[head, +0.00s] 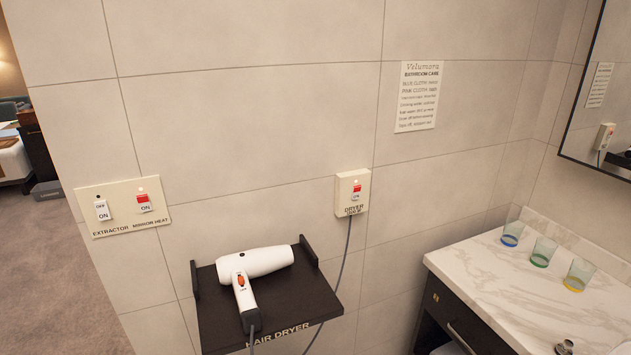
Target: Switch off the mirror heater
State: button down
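A cream switch plate (125,222) is fixed to the tiled wall at the left. Its right rocker, labelled MIRROR HEAT (144,203), shows red on its upper part and the word ON on its lower part. Its left rocker, labelled EXTRACTOR (102,210), is white with OFF at the top and ON at the bottom. My gripper is not in view, and nothing covers the plate.
A marble counter (480,262) with three glasses stands right.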

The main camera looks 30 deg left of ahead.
aim_at(143, 200)
jog(key=u, duration=2.55)
